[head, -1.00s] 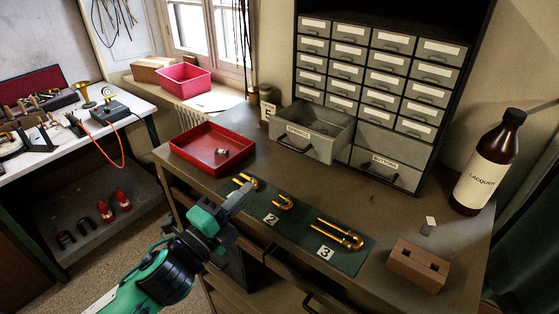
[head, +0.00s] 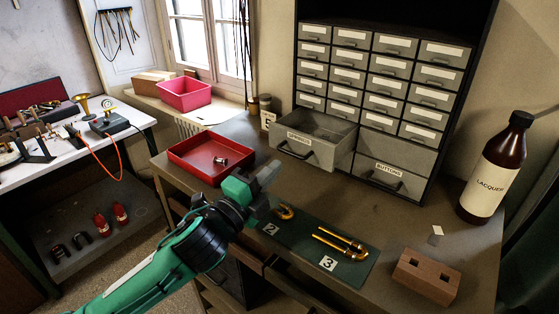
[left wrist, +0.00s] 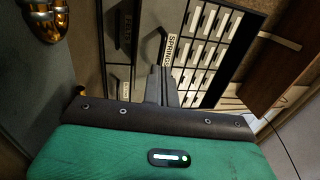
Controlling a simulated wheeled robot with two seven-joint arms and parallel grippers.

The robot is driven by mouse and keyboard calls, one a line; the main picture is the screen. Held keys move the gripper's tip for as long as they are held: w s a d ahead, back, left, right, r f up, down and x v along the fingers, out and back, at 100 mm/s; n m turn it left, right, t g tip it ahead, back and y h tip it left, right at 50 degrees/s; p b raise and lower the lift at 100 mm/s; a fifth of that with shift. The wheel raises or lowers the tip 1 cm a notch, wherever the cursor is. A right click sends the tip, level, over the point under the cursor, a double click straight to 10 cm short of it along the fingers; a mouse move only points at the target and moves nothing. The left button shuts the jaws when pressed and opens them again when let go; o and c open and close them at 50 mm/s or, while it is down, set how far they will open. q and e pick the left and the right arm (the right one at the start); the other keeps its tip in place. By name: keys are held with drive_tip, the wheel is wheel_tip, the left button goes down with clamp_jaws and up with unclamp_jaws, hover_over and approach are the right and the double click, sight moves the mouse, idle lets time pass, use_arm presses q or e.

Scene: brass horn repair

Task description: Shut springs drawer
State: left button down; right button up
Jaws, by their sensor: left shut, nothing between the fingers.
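The springs drawer (head: 334,156) is pulled out of the grey drawer cabinet, with its open top showing and a dark handle and label on its front. It looks empty inside as far as I can see. In the left wrist view the springs drawer's label (left wrist: 172,46) shows beyond the fingers, turned sideways. My left gripper (head: 271,173) is shut with nothing in it. It is in front of the drawer, to the left of and below its handle, and appears apart from it. The left wrist view shows the left gripper's fingers (left wrist: 163,88) together. My right gripper is not in view.
The closed buttons drawer (head: 376,191) is right of the springs drawer. A red tray (head: 190,172) holds a small metal part at left. A green mat (head: 306,243) with brass pieces lies in front. A wooden block (head: 426,277) and lacquer bottle (head: 491,172) stand right.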

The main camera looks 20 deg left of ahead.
use_arm(q)
drive_tip(key=shift+p+x, duration=0.4)
drive_tip(key=shift+x, duration=1.1)
